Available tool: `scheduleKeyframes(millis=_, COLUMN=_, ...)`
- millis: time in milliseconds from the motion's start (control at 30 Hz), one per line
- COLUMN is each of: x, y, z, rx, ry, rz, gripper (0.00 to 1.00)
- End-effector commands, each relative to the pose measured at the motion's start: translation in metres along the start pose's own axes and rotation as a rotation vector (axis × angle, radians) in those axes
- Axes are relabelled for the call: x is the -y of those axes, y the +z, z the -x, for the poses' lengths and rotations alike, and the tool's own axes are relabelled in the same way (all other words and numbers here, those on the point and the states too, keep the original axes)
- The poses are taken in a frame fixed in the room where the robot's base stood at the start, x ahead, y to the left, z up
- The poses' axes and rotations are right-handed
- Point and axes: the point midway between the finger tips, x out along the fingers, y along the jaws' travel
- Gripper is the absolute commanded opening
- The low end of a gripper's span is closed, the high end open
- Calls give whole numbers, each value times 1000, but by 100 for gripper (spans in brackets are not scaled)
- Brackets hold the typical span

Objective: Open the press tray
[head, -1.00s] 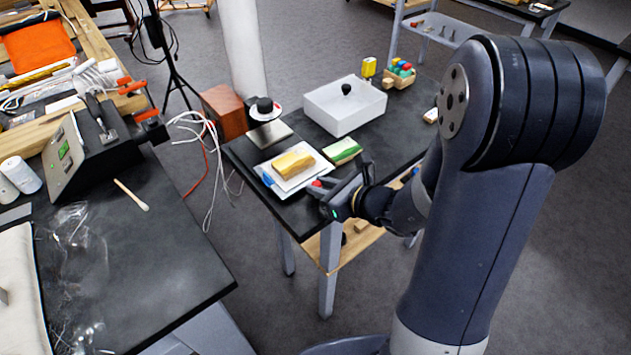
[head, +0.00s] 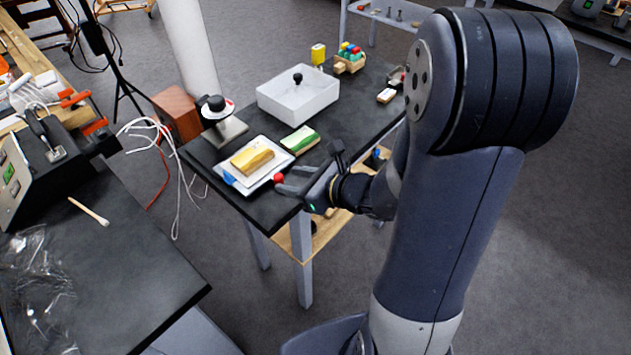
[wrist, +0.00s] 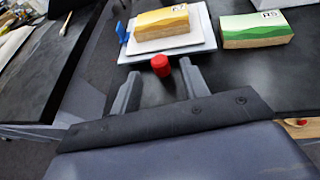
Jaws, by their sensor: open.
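The press tray (head: 235,182) is a flat white tray on the small black-topped table, with a yellow block (head: 252,158) on it and a blue piece (head: 229,179) at its left corner. A red knob (head: 279,178) sits at its near edge. In the wrist view the knob (wrist: 160,65) stands just beyond and between the fingertips of my gripper (wrist: 156,79). My gripper is open and empty; it also shows in the head view (head: 300,180), at the table's near edge. Whether a finger touches the knob I cannot tell.
A green-and-white block (head: 299,140) lies right of the tray. Behind stand a white box (head: 298,102) with a black knob and a metal stand (head: 222,130). A dark bench (head: 120,255) is at the left. Open floor lies between.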

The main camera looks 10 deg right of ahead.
Motion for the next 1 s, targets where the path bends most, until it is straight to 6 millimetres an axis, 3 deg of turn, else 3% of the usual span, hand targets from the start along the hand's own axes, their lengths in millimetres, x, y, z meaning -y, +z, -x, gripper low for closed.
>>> scheduleKeyframes(millis=100, x=1, y=1, z=22, rx=1, ry=-7, rz=-1, gripper=43)
scheduleKeyframes(millis=400, x=1, y=1, z=60, rx=1, ry=-5, rz=-1, gripper=43)
scheduleKeyframes(millis=633, x=0, y=0, z=72, rx=0, ry=-1, rz=-1, gripper=43)
scheduleKeyframes(millis=1000, x=0, y=0, z=73, rx=0, ry=0, rz=-1, gripper=43)
